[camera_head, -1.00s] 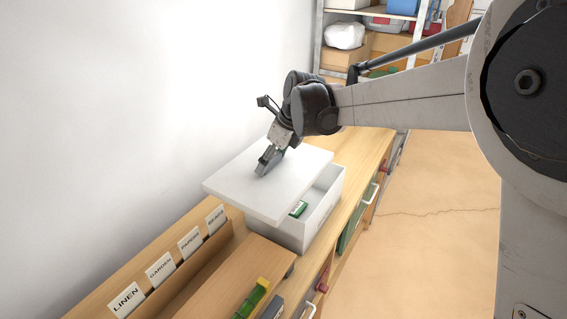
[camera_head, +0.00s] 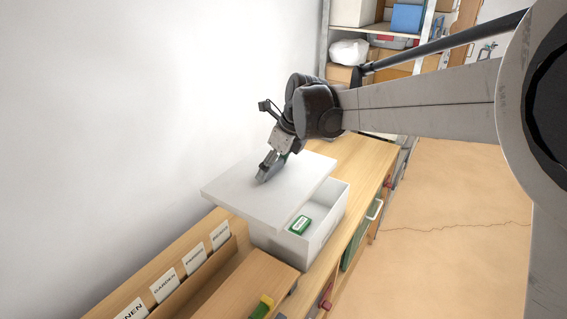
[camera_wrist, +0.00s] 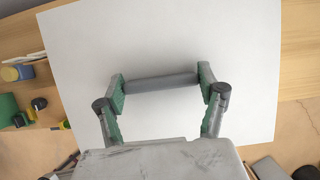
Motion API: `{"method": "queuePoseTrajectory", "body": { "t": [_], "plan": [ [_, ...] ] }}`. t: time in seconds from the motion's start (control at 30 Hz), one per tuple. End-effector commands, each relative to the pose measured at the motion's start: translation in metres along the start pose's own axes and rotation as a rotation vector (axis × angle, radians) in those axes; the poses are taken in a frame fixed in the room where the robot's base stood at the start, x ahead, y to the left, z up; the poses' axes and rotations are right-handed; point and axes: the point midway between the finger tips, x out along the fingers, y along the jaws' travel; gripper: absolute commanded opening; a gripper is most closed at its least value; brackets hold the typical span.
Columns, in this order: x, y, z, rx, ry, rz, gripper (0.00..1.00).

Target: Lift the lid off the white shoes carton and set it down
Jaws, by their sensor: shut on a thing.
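The white shoes carton (camera_head: 325,222) stands on the wooden bench, its near right part uncovered. Inside it lies a small green box (camera_head: 300,225) with a white label. The white lid (camera_head: 235,190) is above the carton, shifted toward the wall and overhanging the carton's left side. My gripper (camera_head: 267,172) is shut on the lid's grey bar handle. The wrist view shows the two green-padded fingers at either end of the handle (camera_wrist: 160,83), with the lid (camera_wrist: 160,40) filling most of the picture. The lid hides the carton's far left part.
A wooden divider box with label cards (camera_head: 193,260) stands on the bench at lower left, beside a wooden box top (camera_head: 255,280). The white wall is close on the left. Loaded shelves (camera_head: 375,40) stand behind. Bench top (camera_head: 365,155) beyond the carton is clear.

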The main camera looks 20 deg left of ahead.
Motion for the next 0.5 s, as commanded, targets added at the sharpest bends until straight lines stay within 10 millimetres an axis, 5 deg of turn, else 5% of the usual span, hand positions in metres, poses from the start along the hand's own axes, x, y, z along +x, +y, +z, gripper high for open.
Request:
{"method": "queuePoseTrajectory", "body": {
  "t": [0.5],
  "plan": [
    [-0.021,0.0,0.009,0.0,0.0,0.0,0.48]
  ]
}}
